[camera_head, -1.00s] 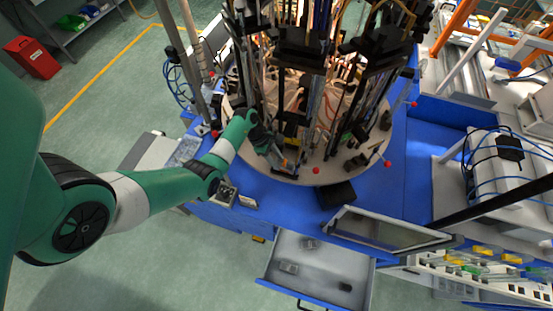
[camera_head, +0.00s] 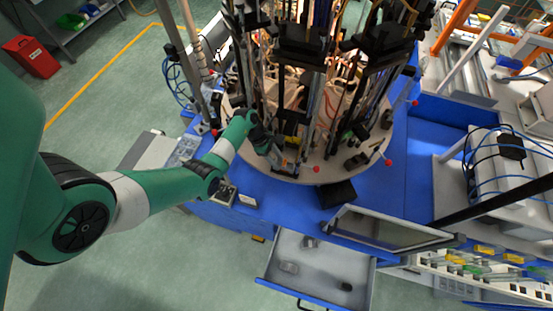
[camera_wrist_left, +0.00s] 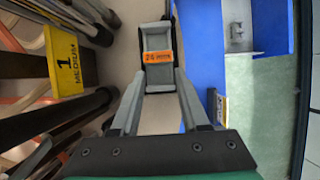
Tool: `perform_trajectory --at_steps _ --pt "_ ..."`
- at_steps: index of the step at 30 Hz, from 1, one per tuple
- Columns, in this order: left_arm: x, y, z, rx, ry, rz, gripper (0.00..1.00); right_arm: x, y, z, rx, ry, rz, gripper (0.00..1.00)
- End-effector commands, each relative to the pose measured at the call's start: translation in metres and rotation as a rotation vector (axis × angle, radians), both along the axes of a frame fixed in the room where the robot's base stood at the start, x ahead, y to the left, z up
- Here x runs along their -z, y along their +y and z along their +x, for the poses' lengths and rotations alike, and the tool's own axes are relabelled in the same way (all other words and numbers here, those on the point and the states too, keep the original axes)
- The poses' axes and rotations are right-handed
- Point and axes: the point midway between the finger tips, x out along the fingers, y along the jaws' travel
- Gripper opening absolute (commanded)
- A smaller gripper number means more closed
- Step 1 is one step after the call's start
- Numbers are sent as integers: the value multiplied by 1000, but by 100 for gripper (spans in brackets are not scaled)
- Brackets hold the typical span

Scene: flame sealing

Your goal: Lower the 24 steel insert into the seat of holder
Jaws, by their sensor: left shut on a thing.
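The 24 steel insert (camera_wrist_left: 158,43) is a grey metal piece with an orange label, seen from above in the left wrist view. My left gripper (camera_wrist_left: 160,80) is shut on it, with one finger on each side. In the head view, my left gripper (camera_head: 278,153) is low at the front edge of the round machine plate. The insert shows there only as a small piece with a spot of orange. I cannot make out the holder's seat, or whether the insert touches it. My right gripper is not in view.
Dark vertical rods and a yellow "1 MEDIUM" sign (camera_wrist_left: 70,62) stand close to the left of my gripper in the left wrist view. A red knob (camera_head: 316,170) is right of it in the head view. An open drawer (camera_head: 330,280) and a monitor (camera_head: 385,230) are in front.

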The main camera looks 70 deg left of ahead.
Motion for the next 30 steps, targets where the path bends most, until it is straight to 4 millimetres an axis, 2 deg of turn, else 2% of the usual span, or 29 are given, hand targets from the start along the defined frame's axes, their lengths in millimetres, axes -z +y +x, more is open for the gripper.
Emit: perform_trajectory --at_steps 5,6,12,30 --pt "4 0 1 0 -1 0 0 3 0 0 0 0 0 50" --pt "4 0 1 0 -2 1 47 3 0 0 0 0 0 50" --pt "4 0 0 0 -1 0 80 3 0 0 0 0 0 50" --pt "3 0 0 0 0 0 80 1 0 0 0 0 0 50"
